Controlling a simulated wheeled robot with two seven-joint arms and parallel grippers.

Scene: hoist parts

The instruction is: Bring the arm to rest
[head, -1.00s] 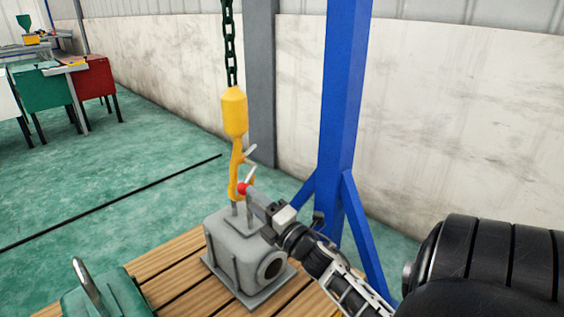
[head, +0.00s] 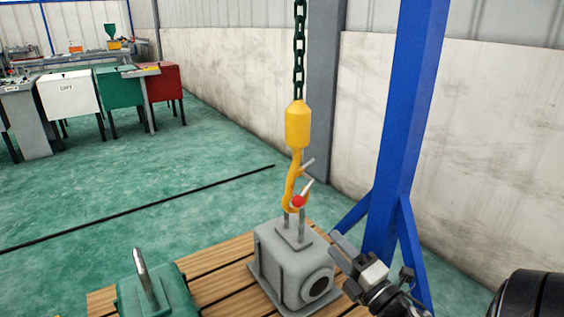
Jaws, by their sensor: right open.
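My right gripper (head: 345,253) is open and apart from the hook, just right of the grey housing's top. The grey housing (head: 285,268) stands on a wooden slatted platform and has a round dark bore on its right face. A metal loop on its top meets the yellow hook (head: 292,185). The hook has a red ball (head: 298,201) at its lower part and hangs from a dark chain (head: 299,50). Whether the hook is fully through the loop is hard to tell. My left gripper does not show.
A green part (head: 150,290) with a metal loop stands on the wooden platform (head: 225,263) at the left. A blue post (head: 405,130) with braces rises behind my right arm. White, green and red bins (head: 118,88) stand far left. The green floor between is open.

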